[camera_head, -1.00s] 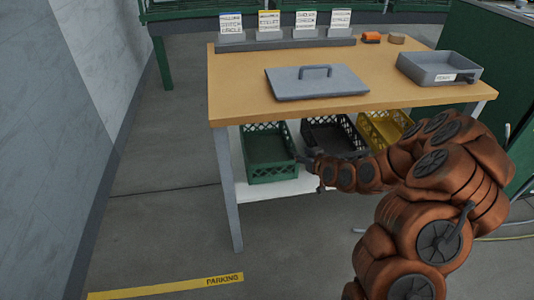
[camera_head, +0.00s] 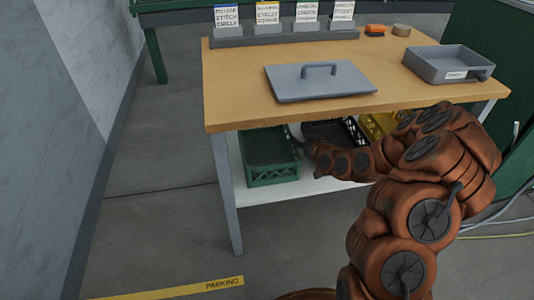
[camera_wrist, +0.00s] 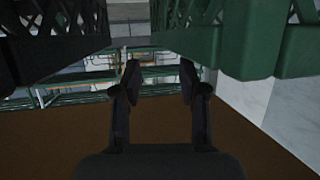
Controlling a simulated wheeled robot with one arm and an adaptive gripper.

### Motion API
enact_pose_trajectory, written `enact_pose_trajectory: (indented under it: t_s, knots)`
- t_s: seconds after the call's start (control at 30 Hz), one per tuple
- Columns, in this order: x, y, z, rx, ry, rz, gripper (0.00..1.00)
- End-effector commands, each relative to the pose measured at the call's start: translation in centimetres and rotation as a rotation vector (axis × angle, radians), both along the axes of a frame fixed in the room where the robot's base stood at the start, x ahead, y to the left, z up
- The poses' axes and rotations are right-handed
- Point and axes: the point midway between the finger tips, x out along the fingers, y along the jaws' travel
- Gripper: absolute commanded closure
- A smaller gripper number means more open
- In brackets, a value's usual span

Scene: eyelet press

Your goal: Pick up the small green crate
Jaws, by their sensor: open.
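The green crate (camera_head: 272,177) is an open lattice-walled box on the white lower shelf of the table, at the left end of the row. My gripper (camera_head: 302,146) is at its right side, near the top edge, under the tabletop; in the head view it is small and dark. In the wrist view the green crate (camera_wrist: 238,45) fills the upper right, and the two dark fingers (camera_wrist: 160,80) stand apart with nothing between them. Whether a finger touches the crate cannot be told.
A black crate (camera_head: 340,126) stands right of the green one and shows at the wrist view's upper left (camera_wrist: 55,42). A yellow crate (camera_head: 380,124) is farther right. The wooden tabletop (camera_head: 235,85) overhangs the crates and carries a grey lid (camera_head: 320,84) and tray (camera_head: 450,75).

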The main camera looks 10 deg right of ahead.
Motion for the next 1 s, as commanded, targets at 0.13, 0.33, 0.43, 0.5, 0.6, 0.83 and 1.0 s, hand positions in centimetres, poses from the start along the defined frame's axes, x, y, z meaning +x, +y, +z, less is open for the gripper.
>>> enact_pose_trajectory:
  t_s: [0.13,0.33,0.43,0.5,0.6,0.83,1.0]
  knots:
    - [1.1,0.6,-0.5,0.002,0.0,0.005,0.57]
    - [1.9,0.8,-0.8,0.001,-0.002,0.003,0.57]
    - [2.8,1.0,-1.1,-0.001,-0.002,0.003,0.57]
    - [3.4,1.1,-1.4,-0.001,-0.001,0.003,0.57]
    - [4.2,1.4,-1.8,0.002,0.0,0.002,0.57]
    - [5.8,1.5,-2.1,0.0,-0.002,-0.001,0.57]
    - [6.0,1.5,-2.2,0.002,-0.001,-0.002,0.57]
